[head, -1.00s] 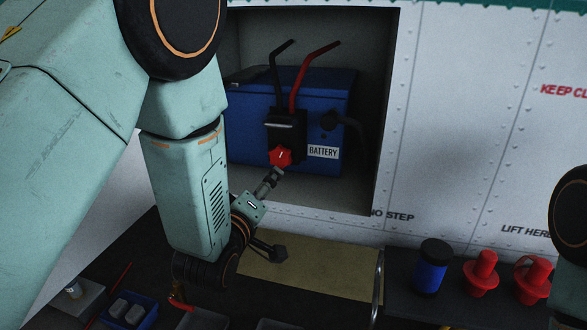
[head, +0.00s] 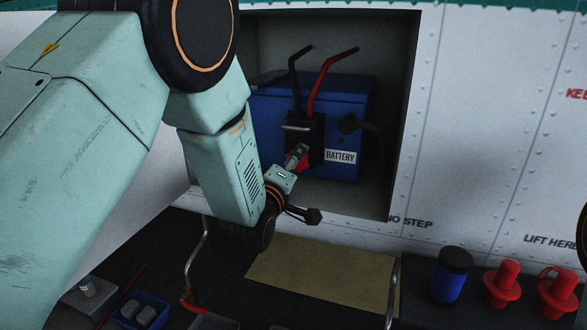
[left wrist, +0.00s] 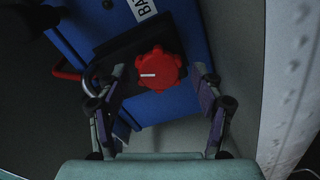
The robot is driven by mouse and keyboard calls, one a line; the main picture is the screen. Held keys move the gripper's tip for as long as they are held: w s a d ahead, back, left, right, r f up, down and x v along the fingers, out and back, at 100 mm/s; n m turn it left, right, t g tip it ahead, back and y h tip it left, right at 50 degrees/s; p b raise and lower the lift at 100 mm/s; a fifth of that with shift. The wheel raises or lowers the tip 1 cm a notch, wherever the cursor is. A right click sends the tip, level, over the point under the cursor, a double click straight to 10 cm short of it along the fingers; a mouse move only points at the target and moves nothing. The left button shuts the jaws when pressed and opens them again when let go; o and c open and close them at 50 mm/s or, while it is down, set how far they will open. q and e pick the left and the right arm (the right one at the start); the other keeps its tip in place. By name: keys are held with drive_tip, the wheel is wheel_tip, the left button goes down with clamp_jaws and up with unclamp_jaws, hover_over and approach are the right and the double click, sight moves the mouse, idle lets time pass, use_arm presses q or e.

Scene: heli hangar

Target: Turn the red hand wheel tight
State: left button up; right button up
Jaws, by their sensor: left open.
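The red hand wheel (head: 291,166) sits low on a black block (head: 317,130) on the front of the blue battery (head: 349,110). In the head view my left gripper (head: 298,155) is in front of it and hides most of it. In the left wrist view the lobed wheel (left wrist: 160,71) shows a white mark pointing left. The open fingers of my left gripper (left wrist: 159,80) stand on either side of the wheel, with gaps visible between them and its rim. My right gripper is not in view.
The battery stands in a recessed bay (head: 395,130) with side walls. Black and red bent handles (head: 320,75) rise above the wheel. Below are a tan mat (head: 320,275), a blue-and-black canister (head: 450,276), red plugs (head: 502,285) and a blue bin (head: 140,311).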

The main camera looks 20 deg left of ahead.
use_arm(q)
drive_tip(key=shift+d, duration=0.1)
drive_tip(key=shift+r, duration=0.1)
drive_tip(key=shift+c, duration=0.7)
drive_tip(key=c, duration=1)
